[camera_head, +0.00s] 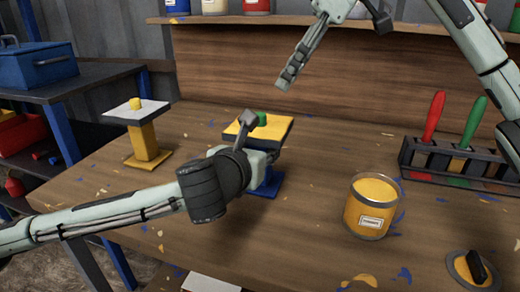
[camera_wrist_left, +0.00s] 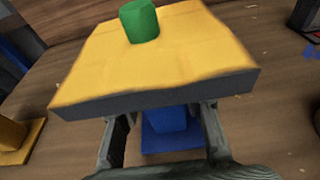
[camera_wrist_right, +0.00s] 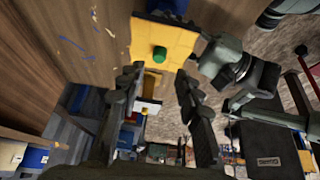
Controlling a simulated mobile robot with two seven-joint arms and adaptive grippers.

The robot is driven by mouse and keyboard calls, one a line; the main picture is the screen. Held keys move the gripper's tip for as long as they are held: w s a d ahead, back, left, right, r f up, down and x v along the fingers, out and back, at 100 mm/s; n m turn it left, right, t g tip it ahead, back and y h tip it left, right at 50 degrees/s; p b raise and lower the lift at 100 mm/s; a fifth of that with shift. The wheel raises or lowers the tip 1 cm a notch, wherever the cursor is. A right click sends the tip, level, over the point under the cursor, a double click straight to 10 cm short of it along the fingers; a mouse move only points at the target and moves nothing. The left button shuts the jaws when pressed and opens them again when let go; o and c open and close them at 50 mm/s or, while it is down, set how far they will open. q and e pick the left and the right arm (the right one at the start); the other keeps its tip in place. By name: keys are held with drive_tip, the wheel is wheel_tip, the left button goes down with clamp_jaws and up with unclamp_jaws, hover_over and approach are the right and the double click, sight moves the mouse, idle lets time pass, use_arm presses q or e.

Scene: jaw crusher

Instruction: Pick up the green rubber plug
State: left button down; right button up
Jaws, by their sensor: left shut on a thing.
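The green rubber plug (camera_head: 262,118) stands on the yellow top plate (camera_head: 281,128) of a blue stand (camera_head: 270,185). It also shows in the left wrist view (camera_wrist_left: 139,20) and the right wrist view (camera_wrist_right: 159,54). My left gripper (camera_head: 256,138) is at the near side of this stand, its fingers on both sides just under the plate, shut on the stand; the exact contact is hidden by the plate. My right gripper (camera_head: 288,77) is above and behind the plate, open and empty. In the right wrist view the plug appears beyond the gap between its fingers, apart from them.
A yellow stand (camera_head: 144,141) with a white top and yellow plug is at the left. A yellow paint jar (camera_head: 371,207) and a rack (camera_head: 440,160) with red and green handles stand at the right. A shelf (camera_head: 330,20) with cans runs along the back.

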sight(261, 114)
drive_tip(key=shift+o, duration=1.3)
drive_tip(key=shift+a+r, duration=0.15)
drive_tip(key=shift+r, duration=0.1)
drive_tip(key=a+f, duration=0.1)
drive_tip(key=a+f+h, duration=0.2)
drive_tip(key=shift+w+a+g, duration=0.25)
drive_tip(key=shift+a+g, duration=0.05)
drive_tip(key=shift+g, duration=0.1)
drive_tip(key=x, duration=0.5)
drive_tip(key=shift+w+d+f, duration=0.2)
drive_tip(key=shift+w, duration=0.2)
drive_tip(key=c, duration=0.9)
